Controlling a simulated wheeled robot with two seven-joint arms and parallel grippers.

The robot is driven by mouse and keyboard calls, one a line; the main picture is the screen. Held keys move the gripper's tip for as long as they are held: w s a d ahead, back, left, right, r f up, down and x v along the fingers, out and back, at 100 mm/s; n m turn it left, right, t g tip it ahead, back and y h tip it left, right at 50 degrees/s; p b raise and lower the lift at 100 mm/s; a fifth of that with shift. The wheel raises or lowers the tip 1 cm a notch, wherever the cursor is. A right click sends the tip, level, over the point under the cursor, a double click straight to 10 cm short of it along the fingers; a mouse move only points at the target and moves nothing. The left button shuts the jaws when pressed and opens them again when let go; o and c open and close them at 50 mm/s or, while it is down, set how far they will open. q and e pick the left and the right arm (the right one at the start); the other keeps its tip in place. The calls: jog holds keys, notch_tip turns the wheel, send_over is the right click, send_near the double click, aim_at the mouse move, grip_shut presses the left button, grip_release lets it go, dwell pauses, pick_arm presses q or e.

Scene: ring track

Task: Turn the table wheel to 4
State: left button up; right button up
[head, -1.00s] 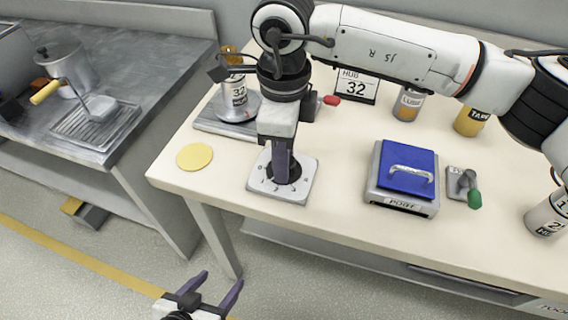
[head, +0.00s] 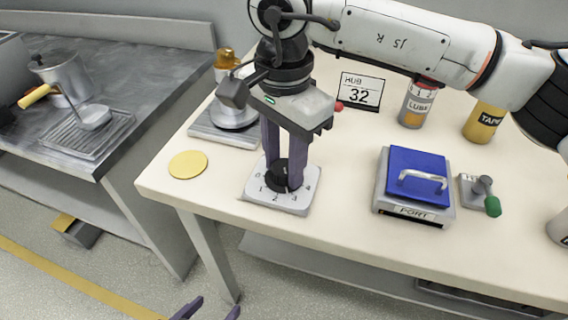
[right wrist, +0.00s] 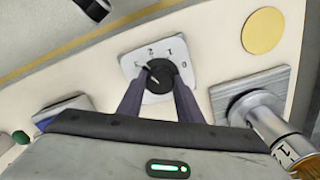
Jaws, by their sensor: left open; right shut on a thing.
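The table wheel is a small black knob (head: 279,184) on a white plate (head: 296,205) numbered around its edge, near the front of the table. My right gripper (head: 284,172) points down and is shut on the knob, one finger on each side. The right wrist view shows the knob (right wrist: 158,82) between the fingers, with 0, 1, 2 and 3 readable on the plate (right wrist: 184,48). A pale mark on the knob points roughly between 2 and 3. Number 4 is not visible there. My left gripper (head: 211,308) is open and empty at the bottom edge, only fingertips showing.
A yellow disc (head: 188,164) lies left of the plate. A blue-topped box with a handle (head: 414,207) and a green-handled lever (head: 484,190) sit to the right. Behind are a HUB 32 sign (head: 361,91), a lube can (head: 417,105) and a tape can (head: 484,122).

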aim_at(284, 166)
jog(key=n, duration=0.5)
jog(key=shift+n+b, duration=0.3)
jog(key=shift+b, duration=0.1)
jog(key=n, duration=0.4)
jog(key=shift+r+n, duration=0.1)
jog(key=shift+n, duration=0.3)
jog(key=o, duration=1)
jog(key=shift+o, duration=0.2)
notch_tip(284, 166, up, 10)
jog(key=p, duration=0.1)
